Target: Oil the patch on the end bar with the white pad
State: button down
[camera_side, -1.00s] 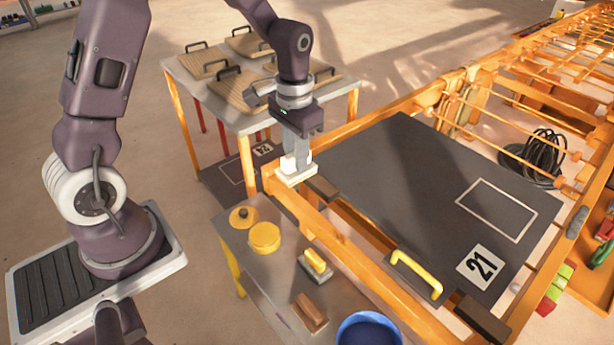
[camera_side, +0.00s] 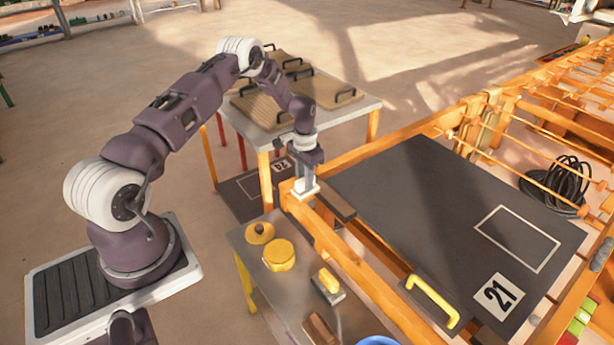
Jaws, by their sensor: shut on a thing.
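My gripper (camera_side: 305,187) points down at the left corner of the orange frame, shut on the white pad (camera_side: 304,193). The pad is at the top of the end bar (camera_side: 345,258), the orange beam along the frame's near-left side. The pad appears to touch the bar, but I cannot be sure of contact. The patch on the bar does not show; the pad and gripper may hide it.
A grey bench (camera_side: 262,283) in front holds a yellow tin (camera_side: 279,255), a yellow lid (camera_side: 260,233), a yellow-handled brush or block (camera_side: 328,286) and a brown block (camera_side: 319,328). A dark panel (camera_side: 400,190) marked 21 lies in the frame. A table with handled boards (camera_side: 331,88) stands behind.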

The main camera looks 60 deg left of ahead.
aim_at(305, 193)
jog(key=shift+f, duration=3.05)
jog(key=shift+d+f, duration=0.2)
jog(key=shift+d, duration=0.05)
jog(key=shift+d+r, duration=0.3)
jog(key=shift+d, duration=0.65)
jog(key=shift+d+r, duration=0.25)
jog(key=shift+d, duration=3.95)
jog(key=shift+a, duration=5.4)
jog(key=shift+s+f, duration=0.1)
jog(key=shift+f, duration=0.3)
jog(key=shift+r, duration=3.65)
